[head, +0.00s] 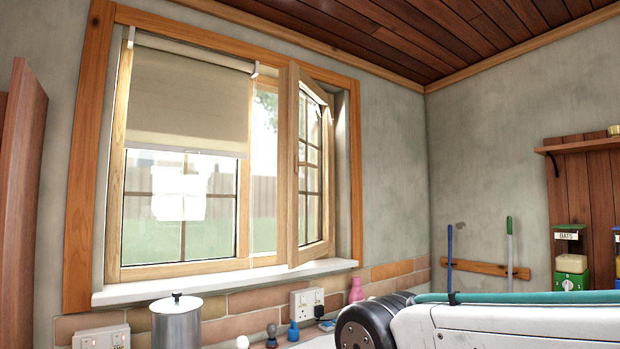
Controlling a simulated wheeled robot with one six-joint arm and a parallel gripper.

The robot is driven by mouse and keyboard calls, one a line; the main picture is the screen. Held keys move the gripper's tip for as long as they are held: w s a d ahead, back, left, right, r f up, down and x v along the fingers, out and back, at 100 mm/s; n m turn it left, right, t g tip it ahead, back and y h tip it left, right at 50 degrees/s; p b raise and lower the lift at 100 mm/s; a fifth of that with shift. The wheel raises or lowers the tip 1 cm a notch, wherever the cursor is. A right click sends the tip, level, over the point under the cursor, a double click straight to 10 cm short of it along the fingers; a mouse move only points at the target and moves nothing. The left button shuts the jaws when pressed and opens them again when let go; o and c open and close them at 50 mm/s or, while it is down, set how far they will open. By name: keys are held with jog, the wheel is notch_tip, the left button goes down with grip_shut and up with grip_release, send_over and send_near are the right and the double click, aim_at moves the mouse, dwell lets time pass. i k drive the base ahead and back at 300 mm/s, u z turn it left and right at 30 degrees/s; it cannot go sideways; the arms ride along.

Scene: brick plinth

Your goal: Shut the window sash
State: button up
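The window sash (292,170) is a wooden-framed, multi-pane casement on the right half of the window. It stands open, swung inward into the room, with its free edge toward me and its hinge side at the right of the frame. The left half is a fixed pane, partly covered by a beige roller blind (188,100). A white part of my arm shows at the lower right; my gripper is not in view.
A white sill (220,283) runs below the window. A metal canister (177,322), a pink bottle (356,290), a blue bottle (293,332) and sockets (306,303) stand or sit below it. A wall shelf (585,144) and dispensers are at right. The space before the sash looks clear.

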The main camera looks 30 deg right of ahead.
aim_at(293, 83)
jog(key=k, duration=0.55)
jog(key=z, duration=0.65)
jog(key=i, duration=1.5)
jog(key=u, duration=0.65)
